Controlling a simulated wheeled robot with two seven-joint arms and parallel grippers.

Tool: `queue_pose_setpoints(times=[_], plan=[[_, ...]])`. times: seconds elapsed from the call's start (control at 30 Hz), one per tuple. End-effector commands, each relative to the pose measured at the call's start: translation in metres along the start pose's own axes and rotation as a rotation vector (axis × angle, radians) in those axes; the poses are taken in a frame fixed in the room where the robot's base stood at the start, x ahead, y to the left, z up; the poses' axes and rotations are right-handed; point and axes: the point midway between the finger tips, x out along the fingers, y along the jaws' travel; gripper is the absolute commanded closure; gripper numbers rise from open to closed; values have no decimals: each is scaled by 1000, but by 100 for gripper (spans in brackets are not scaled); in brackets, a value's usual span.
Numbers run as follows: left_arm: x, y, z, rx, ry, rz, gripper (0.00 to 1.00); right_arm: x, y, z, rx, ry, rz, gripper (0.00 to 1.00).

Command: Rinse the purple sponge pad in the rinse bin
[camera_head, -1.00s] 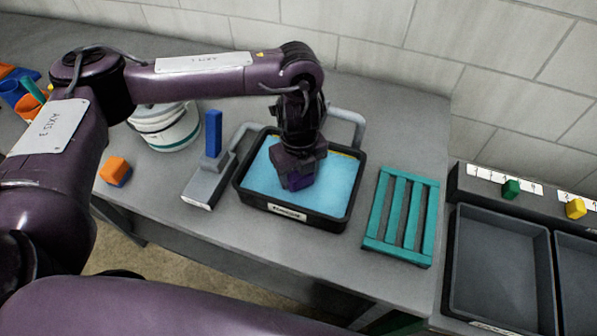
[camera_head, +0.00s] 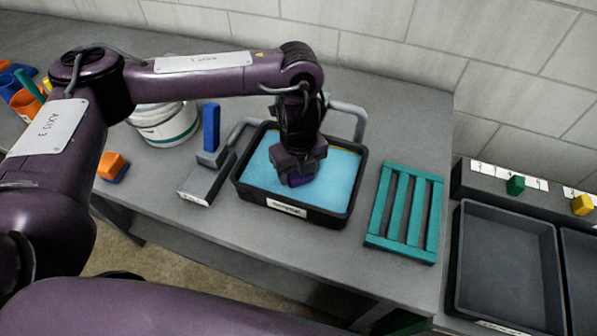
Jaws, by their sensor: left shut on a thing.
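The rinse bin (camera_head: 297,212) is a black tray of light blue water with a label on its front wall. It stands on the grey bench. My left gripper (camera_head: 298,176) points down into the bin, near the middle of the water. It is shut on the purple sponge pad (camera_head: 299,181), of which only a small dark purple part shows below the jaws. The gripper hides the rest of the pad, and I cannot tell how deep it sits in the water. My right gripper is not in view.
A teal slatted rack (camera_head: 404,212) lies right of the bin. A grey block with a blue upright (camera_head: 211,128) stands close on its left. A white bucket (camera_head: 167,126) and an orange-and-blue block (camera_head: 112,167) are farther left. Dark trays (camera_head: 507,262) stand at the right.

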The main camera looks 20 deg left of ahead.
Motion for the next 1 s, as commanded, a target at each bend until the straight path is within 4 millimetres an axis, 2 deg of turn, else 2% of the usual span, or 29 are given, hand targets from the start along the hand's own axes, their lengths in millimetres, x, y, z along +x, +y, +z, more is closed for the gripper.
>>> queue_pose_setpoints(times=[1.0], plan=[[9, 0, 0, 0, 0, 0, 62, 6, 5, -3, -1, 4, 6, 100]])
